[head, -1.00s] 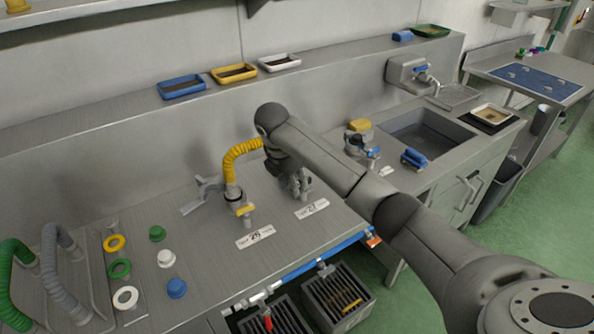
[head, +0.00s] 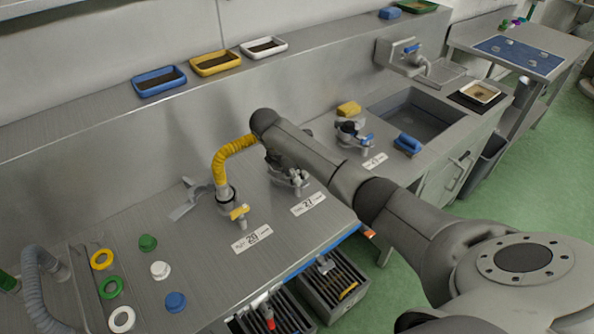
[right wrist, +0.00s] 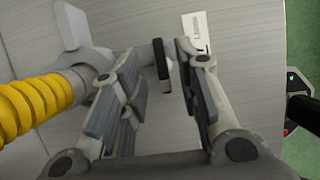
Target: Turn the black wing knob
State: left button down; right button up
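The black wing knob (right wrist: 161,60) shows in the right wrist view as a dark upright bar between my right gripper's fingertips, with a gap on both sides. My right gripper (right wrist: 157,54) is open, one finger pad to the left of the knob and one to the right. In the head view my right gripper (head: 287,176) is low over the bench, behind the label 27 (head: 308,203). There my arm and fingers hide most of the fitting, and I cannot make out the knob. My left gripper is not in view.
A yellow hose (head: 232,154) rises from a valve with a yellow lever (head: 239,212), close left of my gripper. A blue-levered valve (head: 351,131) stands to the right, before the sink (head: 412,117). Coloured caps and rings lie at the left. Grey crates (head: 335,290) stand below the bench front.

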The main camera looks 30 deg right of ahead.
jog(key=shift+s+d+f, duration=0.15)
jog(key=shift+d+f, duration=0.15)
jog(key=shift+f, duration=0.35)
jog(key=shift+c, duration=0.3)
grip_shut()
jog(key=shift+n, duration=0.3)
